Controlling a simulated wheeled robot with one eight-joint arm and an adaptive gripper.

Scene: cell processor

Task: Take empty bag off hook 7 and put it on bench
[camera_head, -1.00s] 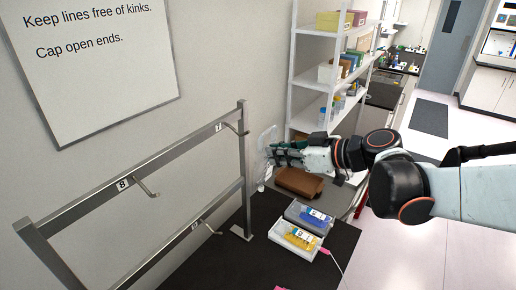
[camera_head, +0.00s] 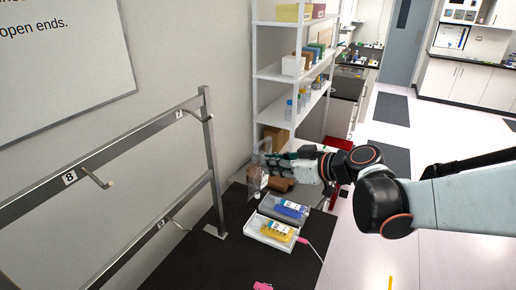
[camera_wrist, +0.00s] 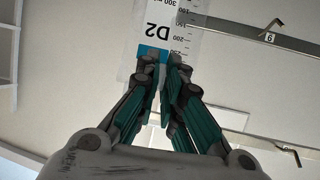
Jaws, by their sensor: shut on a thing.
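My gripper (camera_head: 268,160) is shut on a clear bag (camera_head: 257,178), which hangs upright beyond the right end of the rack, above the bench. In the wrist view my gripper (camera_wrist: 163,62) pinches the bag (camera_wrist: 185,30) at a blue strip; a "D2" mark and a graduated scale show on it. Whether the bag holds anything is hard to tell. Hook 7 (camera_head: 193,115), on the rack's upper rail near the right post, is bare. The dark bench top (camera_head: 205,262) lies below the rack and gripper.
The metal rack (camera_head: 212,165) is at left, a white shelf (camera_head: 272,75) behind. The front bench is mostly clear.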

